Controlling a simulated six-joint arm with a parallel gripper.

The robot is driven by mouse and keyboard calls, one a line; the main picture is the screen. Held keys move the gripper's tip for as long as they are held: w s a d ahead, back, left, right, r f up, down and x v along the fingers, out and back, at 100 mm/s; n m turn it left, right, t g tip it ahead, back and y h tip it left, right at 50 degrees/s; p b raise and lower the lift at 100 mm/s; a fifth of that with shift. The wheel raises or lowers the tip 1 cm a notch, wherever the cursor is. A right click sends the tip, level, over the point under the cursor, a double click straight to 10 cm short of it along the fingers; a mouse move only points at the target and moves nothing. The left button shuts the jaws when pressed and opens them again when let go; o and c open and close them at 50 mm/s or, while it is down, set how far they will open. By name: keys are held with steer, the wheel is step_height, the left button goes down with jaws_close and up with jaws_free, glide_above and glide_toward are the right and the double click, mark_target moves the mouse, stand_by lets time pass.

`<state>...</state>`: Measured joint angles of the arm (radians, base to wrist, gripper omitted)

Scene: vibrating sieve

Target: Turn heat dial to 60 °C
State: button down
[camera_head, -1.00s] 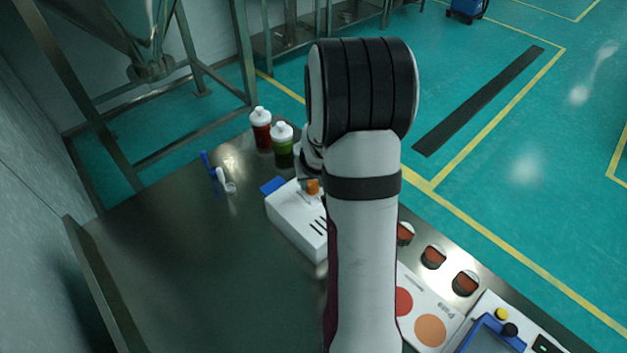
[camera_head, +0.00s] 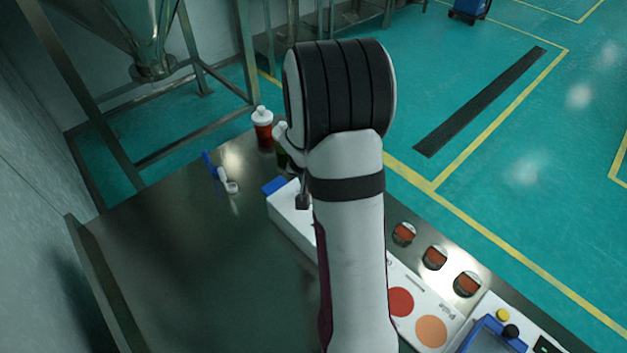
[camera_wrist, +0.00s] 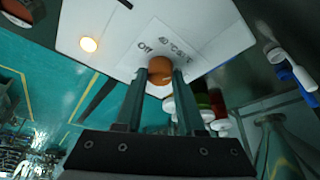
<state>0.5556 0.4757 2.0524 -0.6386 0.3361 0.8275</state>
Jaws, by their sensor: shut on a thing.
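The heat dial is a small orange-brown round knob (camera_wrist: 160,66) on the white face of a box (camera_wrist: 195,25) in the wrist view. "Off" and "40 °C" are printed beside it; further marking is hard to read. My gripper (camera_wrist: 159,77) has its two dark fingers on either side of the knob, shut on it. The dial's pointer setting cannot be read. In the head view the white box (camera_head: 288,216) stands on the steel table, partly behind my arm, with my gripper (camera_head: 303,202) at it. The knob is hidden there.
A red bottle (camera_head: 263,127) and a partly hidden green bottle (camera_head: 281,157) stand behind the box. Blue and white small items (camera_head: 221,175) lie to the left. Several red-brown jars (camera_head: 435,257) and a colour-dotted panel (camera_head: 400,302) are at right. A warm light (camera_wrist: 88,44) glows on the box.

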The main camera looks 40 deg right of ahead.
steer(key=c, duration=0.5)
jaws_free()
steer(key=v, duration=1.5)
steer(key=shift+s+a+r, duration=0.1)
steer(key=shift+r, duration=0.3)
steer(key=shift+a, duration=0.1)
steer(key=s+a+n+g+y, duration=0.1)
steer(key=s+a+y, duration=0.1)
steer(key=s+a, duration=0.4)
steer(key=s+a+f+n+g+y, duration=0.1)
steer(key=s+a+n, duration=0.1)
steer(key=s+a, duration=0.4)
steer(key=s+a+f+n+y, duration=0.1)
steer(key=s+a+n+y, duration=0.1)
steer(key=s+a, duration=0.4)
steer(key=shift+s+a+g+y, duration=0.1)
steer(key=shift+a+g+y, duration=0.1)
steer(key=shift+a, duration=1.25)
steer(key=shift+s+a+g+y, duration=0.1)
steer(key=shift+a+g, duration=0.1)
steer(key=shift+a, duration=1.25)
